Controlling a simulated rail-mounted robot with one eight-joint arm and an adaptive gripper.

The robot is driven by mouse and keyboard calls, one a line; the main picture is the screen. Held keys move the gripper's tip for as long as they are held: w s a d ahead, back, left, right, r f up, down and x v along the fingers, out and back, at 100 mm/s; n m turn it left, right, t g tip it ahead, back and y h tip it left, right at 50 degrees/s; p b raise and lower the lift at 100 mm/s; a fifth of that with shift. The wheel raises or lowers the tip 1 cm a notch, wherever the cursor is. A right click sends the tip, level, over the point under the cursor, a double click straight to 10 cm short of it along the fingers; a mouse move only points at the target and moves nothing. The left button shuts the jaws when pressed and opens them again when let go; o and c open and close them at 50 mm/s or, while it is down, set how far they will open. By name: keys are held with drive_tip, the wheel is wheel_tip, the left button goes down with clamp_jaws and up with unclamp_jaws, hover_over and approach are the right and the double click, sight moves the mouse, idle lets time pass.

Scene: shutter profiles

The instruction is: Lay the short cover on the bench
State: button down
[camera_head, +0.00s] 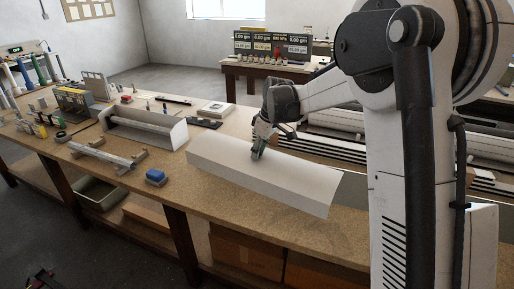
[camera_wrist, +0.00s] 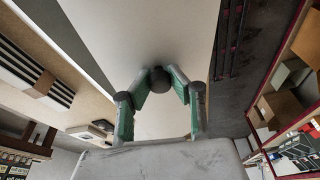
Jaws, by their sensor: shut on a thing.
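The cover (camera_head: 225,163) is a long white profile with a flat top and a folded front side, lying lengthwise over the wooden bench (camera_head: 215,215) in the head view. My gripper (camera_head: 258,153) comes down on its top near the middle and is shut on it. The wrist view shows the gripper's green-padded fingers (camera_wrist: 158,80) closed together in front of the cover's pale face (camera_wrist: 140,30). Where the fingers grip is partly hidden. I cannot tell whether the cover's underside touches the bench or hangs just above it.
Long profiles (camera_head: 330,150) lie behind.

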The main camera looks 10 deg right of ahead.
drive_tip(key=shift+w+a+r+n, duration=0.15)
drive_tip(key=shift+w+n, duration=0.25)
drive_tip(key=shift+n, duration=0.3)
drive_tip(key=shift+g, duration=0.3)
drive_tip(key=s+d+b+x, duration=0.1)
drive_tip(key=d+b+x, duration=0.1)
drive_tip(key=b+x, duration=0.8)
drive_tip(key=shift+s+d+x, duration=0.2)
drive_tip(key=shift+d+x, duration=0.2)
drive_tip(key=shift+x, duration=1.45)
drive_tip(key=shift+s+d, duration=0.1)
drive_tip(key=shift+s, duration=0.1)
drive_tip(key=c, duration=1.5)
unclamp_jaws()
drive_tip(key=shift+c, duration=0.2)
